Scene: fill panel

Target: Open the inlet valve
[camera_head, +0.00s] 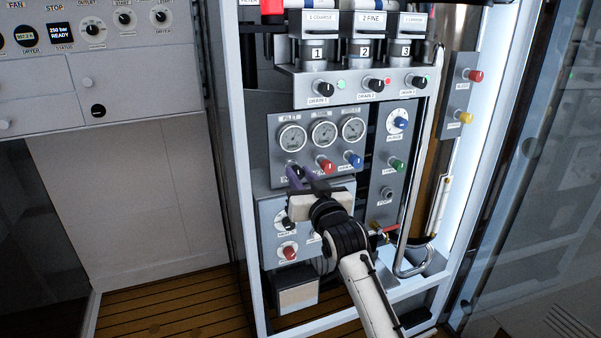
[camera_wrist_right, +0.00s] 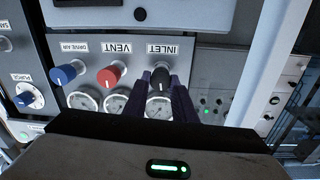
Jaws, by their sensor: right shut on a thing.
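The inlet valve is a black knob (camera_wrist_right: 160,80) under the INLET label in the right wrist view, which shows the panel upside down. My right gripper (camera_wrist_right: 163,88) has its two dark purple fingers on either side of this knob, shut on it. In the head view my right gripper (camera_head: 303,178) reaches the panel below the left gauge (camera_head: 292,137), and its fingers mostly hide the knob. The knob's exact turn angle is hard to tell. My left gripper is in neither view.
Beside the inlet knob are a red vent knob (camera_head: 326,166) and a blue drive air knob (camera_head: 353,160). A green knob (camera_head: 397,164) sits farther right. A lower panel with a red knob (camera_head: 289,252) lies below my gripper. A metal pipe (camera_head: 425,140) runs down the right side.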

